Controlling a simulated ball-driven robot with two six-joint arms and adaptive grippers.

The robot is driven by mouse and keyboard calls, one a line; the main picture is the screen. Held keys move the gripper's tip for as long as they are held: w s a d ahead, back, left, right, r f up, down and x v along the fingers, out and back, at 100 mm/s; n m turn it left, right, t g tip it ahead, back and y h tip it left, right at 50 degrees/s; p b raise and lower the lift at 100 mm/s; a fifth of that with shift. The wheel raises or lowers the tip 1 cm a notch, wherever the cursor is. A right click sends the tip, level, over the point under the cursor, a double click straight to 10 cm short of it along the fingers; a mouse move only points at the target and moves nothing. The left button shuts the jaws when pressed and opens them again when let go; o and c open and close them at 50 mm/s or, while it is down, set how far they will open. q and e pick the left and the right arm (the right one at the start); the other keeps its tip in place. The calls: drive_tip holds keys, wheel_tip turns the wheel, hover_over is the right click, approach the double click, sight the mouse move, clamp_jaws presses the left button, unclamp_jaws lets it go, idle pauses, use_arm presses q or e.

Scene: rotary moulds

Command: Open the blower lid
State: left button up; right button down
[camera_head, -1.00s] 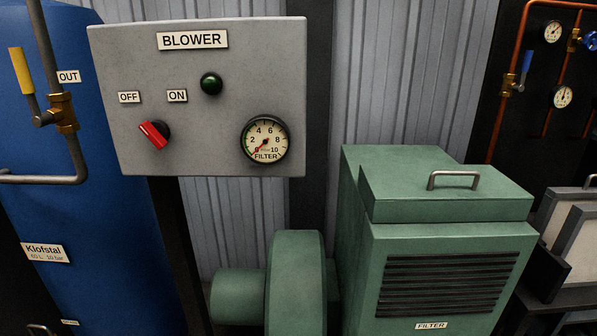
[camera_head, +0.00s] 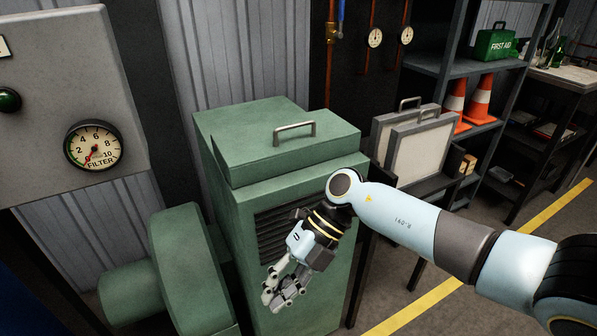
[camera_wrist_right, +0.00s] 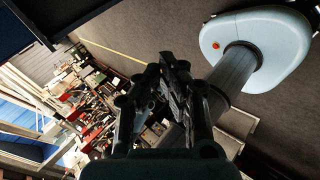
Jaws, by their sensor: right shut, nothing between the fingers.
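The green blower housing (camera_head: 300,299) stands in the middle of the head view, with its slatted front partly behind my right gripper. Its green lid (camera_head: 335,147) lies flat on top and is closed. A grey bar handle (camera_head: 295,131) stands up from the lid. My right gripper (camera_head: 281,300) hangs in front of the housing, below the lid, pointing down and apart from the handle. It is shut and empty, and it also shows in the right wrist view (camera_wrist_right: 168,62). My left gripper is not in view.
A panel with a filter gauge (camera_head: 93,146) is at the left, and the round green blower casing (camera_head: 188,270) is below it. Framed filters (camera_head: 420,147) stand in a rack at the right. A shelf holds orange cones (camera_head: 479,100). The space above the lid is clear.

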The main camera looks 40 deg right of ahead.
drive_tip(key=w+d+r+n+h+p, duration=0.1)
drive_tip(key=w+d+r+h+p, duration=0.1)
drive_tip(key=w+d+r+h, duration=0.3)
drive_tip(key=d+r+n+h+p, duration=0.1)
drive_tip(key=d+r+n+h, duration=0.1)
drive_tip(key=d+r, duration=0.55)
drive_tip(key=t+h+p, duration=0.3)
approach(297, 145)
drive_tip(key=p+x, duration=0.1)
drive_tip(key=x, duration=0.5)
drive_tip(key=shift+w+a+f, duration=0.1)
drive_tip(key=shift+a+f, duration=0.05)
drive_tip(key=shift+a, duration=0.05)
drive_tip(key=shift+d, duration=0.1)
